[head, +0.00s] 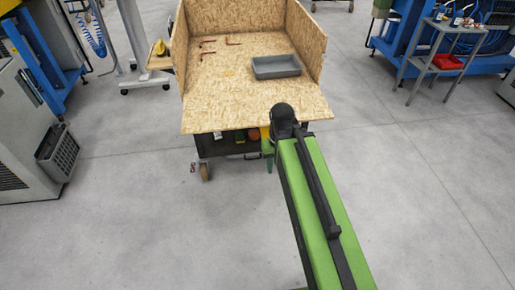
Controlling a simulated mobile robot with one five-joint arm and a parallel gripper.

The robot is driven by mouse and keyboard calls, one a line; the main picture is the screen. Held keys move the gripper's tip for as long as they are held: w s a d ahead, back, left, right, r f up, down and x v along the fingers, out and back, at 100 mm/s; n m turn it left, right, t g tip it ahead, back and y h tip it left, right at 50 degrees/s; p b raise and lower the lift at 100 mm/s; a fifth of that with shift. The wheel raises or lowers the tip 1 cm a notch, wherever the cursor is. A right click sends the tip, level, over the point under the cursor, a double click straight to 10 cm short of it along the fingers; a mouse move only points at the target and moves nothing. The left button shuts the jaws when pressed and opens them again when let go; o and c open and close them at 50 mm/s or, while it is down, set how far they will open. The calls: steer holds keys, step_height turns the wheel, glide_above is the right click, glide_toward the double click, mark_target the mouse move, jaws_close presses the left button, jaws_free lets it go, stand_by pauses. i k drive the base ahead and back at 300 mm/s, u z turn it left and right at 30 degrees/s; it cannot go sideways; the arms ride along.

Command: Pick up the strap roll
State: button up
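I cannot make out a strap roll for certain. A small flat yellow patch (229,72) lies on the wooden cart top (215,112), too small to tell what it is. A round orange item (254,134) shows on the shelf under the top, partly cut off by the top's front edge. My green arm reaches from the lower right to its black joint at the cart's front edge. My gripper does not show, so I cannot tell its state.
Wooden boards wall the back and sides. A grey trolley (447,62) with a red bin (447,61) stands at right.

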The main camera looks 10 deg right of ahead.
mark_target(253, 134)
steer(key=u, duration=0.05)
steer(key=k, duration=0.55)
steer(key=z, duration=0.3)
steer(key=i, duration=0.8)
steer(key=u, duration=4.6)
steer(key=i, duration=0.15)
steer(key=z, duration=0.6)
steer(key=k, duration=2.3)
steer(key=u, duration=0.05)
